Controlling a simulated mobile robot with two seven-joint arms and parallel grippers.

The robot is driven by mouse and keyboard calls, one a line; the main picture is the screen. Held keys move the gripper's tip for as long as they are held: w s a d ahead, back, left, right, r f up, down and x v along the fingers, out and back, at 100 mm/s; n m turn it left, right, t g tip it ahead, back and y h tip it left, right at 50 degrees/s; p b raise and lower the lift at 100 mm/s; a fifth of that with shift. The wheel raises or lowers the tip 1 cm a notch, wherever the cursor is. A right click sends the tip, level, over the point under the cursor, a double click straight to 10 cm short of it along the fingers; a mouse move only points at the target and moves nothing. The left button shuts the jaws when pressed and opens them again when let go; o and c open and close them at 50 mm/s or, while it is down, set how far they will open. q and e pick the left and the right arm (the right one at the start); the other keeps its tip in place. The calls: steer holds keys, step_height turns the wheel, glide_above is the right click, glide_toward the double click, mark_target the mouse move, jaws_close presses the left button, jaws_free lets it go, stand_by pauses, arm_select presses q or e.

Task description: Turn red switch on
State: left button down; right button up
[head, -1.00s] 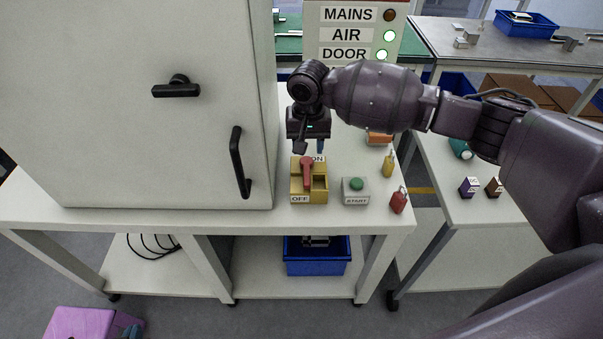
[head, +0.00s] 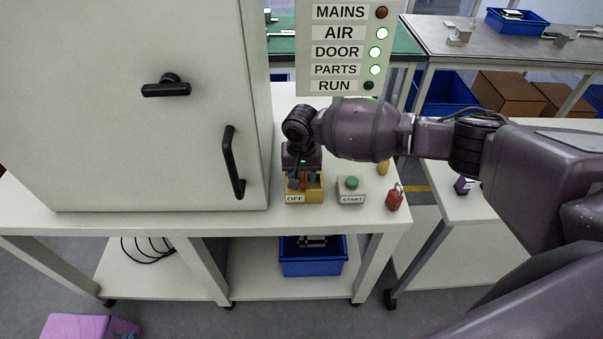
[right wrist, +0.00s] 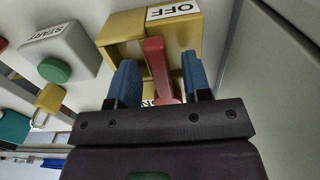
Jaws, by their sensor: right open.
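The red switch is a red lever (right wrist: 155,65) on a yellow box (head: 316,190) with an OFF label on its front edge. In the right wrist view the box (right wrist: 187,38) shows the OFF label at top and a partly hidden label near the gripper. My right gripper (head: 302,181) is over the box, pointing down. In the right wrist view its blue fingers stand open, one on each side of the lever, with visible gaps. The lever is mostly hidden by the gripper in the head view. My left gripper is not in view.
A grey START box with a green button (head: 351,183) and a red padlock (head: 395,199) stand right of the switch. A tall cabinet (head: 140,110) stands close on the left. On the panel (head: 340,50), MAINS and RUN look unlit; AIR, DOOR and PARTS glow green.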

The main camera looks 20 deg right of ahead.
jaws_close()
stand_by(0.3)
